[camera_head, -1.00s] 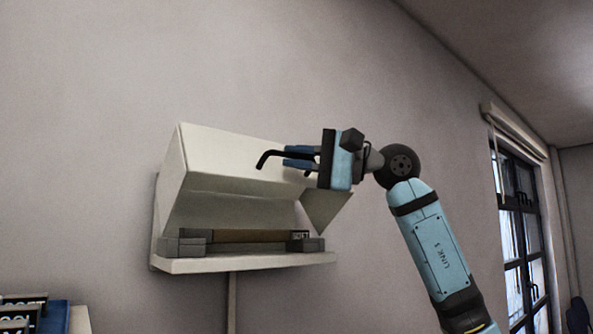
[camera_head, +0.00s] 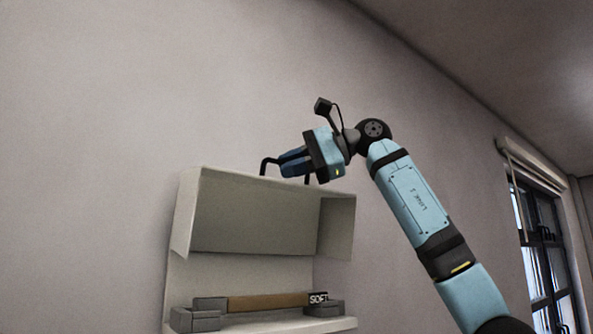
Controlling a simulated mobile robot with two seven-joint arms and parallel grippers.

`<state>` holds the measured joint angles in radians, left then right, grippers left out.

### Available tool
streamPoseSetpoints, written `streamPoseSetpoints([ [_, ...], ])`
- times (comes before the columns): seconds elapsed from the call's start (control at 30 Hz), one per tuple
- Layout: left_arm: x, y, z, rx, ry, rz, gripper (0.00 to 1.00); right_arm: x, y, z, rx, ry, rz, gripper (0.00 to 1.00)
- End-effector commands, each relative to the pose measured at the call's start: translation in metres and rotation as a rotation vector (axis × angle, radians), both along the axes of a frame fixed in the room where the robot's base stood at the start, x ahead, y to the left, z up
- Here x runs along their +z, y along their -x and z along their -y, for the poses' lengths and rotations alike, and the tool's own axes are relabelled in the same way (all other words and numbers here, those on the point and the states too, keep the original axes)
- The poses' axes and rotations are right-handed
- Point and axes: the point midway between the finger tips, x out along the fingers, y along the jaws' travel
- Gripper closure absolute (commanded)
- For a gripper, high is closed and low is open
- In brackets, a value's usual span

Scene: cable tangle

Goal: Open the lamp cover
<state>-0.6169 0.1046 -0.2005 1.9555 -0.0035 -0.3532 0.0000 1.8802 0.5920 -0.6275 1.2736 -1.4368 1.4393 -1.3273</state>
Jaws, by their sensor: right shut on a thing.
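The lamp cover (camera_head: 336,230) is a cream box-like hood on the wall lamp, swung up so that its hollow inside faces me. A black bar handle (camera_head: 265,166) stands on its top edge. My right gripper (camera_head: 284,162) is at the handle from the right, its blue fingers shut on it. Below the cover a brown tube (camera_head: 268,301) lies between grey end blocks on the lamp's base (camera_head: 275,326). A small label on the tube's right end reads "SOFT". My left gripper is not in view.
The bare wall (camera_head: 90,150) fills the left and the space above the lamp. A window (camera_head: 545,255) with a dark frame is at the far right. My right arm crosses the space right of the lamp.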

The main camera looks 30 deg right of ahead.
Motion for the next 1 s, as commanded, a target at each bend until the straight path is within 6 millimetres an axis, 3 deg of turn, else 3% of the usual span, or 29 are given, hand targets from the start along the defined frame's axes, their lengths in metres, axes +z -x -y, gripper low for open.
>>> streamPoseSetpoints([
  [0.53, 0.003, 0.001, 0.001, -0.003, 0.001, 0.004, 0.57, 0.002, -0.004, -0.002, 0.003, 0.007, -0.024, 1.0],
  [0.57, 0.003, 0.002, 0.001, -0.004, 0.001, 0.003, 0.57, 0.002, -0.004, -0.002, 0.003, 0.007, -0.024, 0.83],
  [0.6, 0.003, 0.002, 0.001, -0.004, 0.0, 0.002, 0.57, 0.002, -0.004, -0.002, 0.003, 0.007, -0.023, 0.79],
  [1.0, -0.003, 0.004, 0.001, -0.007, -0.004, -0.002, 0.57, 0.006, 0.002, 0.009, -0.001, 0.003, -0.023, 0.79],
])
